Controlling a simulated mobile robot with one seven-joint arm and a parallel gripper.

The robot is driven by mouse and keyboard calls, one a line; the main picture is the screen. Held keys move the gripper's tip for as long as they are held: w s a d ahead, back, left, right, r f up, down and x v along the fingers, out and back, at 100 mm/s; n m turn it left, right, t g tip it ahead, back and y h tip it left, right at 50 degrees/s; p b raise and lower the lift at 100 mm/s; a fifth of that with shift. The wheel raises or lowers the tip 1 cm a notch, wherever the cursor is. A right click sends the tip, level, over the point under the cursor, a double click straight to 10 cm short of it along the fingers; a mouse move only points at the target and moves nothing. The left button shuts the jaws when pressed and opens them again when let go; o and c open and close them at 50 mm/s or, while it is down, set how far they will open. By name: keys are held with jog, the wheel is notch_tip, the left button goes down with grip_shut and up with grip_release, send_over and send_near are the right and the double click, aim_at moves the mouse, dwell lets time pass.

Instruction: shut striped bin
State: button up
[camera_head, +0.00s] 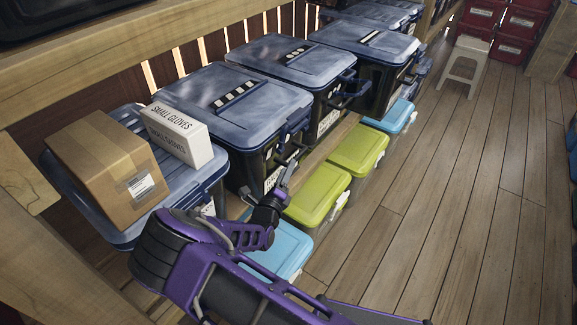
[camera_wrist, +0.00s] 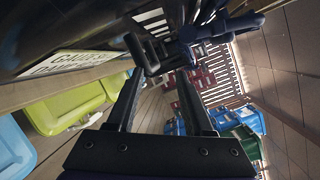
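The striped bin is a dark bin (camera_head: 250,165) with a blue-grey lid (camera_head: 190,88) that carries a black-and-white striped marker (camera_head: 237,95). The lid lies down flat on the bin; whether it is latched is hard to tell. A blue latch (camera_head: 298,122) sticks out at its front. My gripper (camera_head: 287,176) is low at the bin's front, just below the latch. In the wrist view my gripper (camera_wrist: 160,76) has its two fingers apart and empty. A black handle (camera_wrist: 143,56) and a blue latch part (camera_wrist: 208,30) lie just beyond the fingertips, beside the bin's dark labelled wall (camera_wrist: 60,30).
A dotted-lid bin (camera_head: 283,50) and a single-bar-lid bin (camera_head: 355,42) stand behind. A cardboard box (camera_head: 105,165) and a white glove box (camera_head: 177,134) sit on the nearest bin. Green bins (camera_head: 318,200) and blue bins (camera_head: 285,248) line the lower level. Open wooden floor lies right.

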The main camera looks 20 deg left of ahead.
jog(key=s+f+p, duration=0.1)
jog(key=s+f, duration=0.2)
jog(key=s, duration=0.7)
jog(key=shift+s+d, duration=0.15)
jog(key=shift+s, duration=0.1)
dwell(0.4)
jog(key=shift+r+p, duration=0.1)
jog(key=shift+p, duration=0.2)
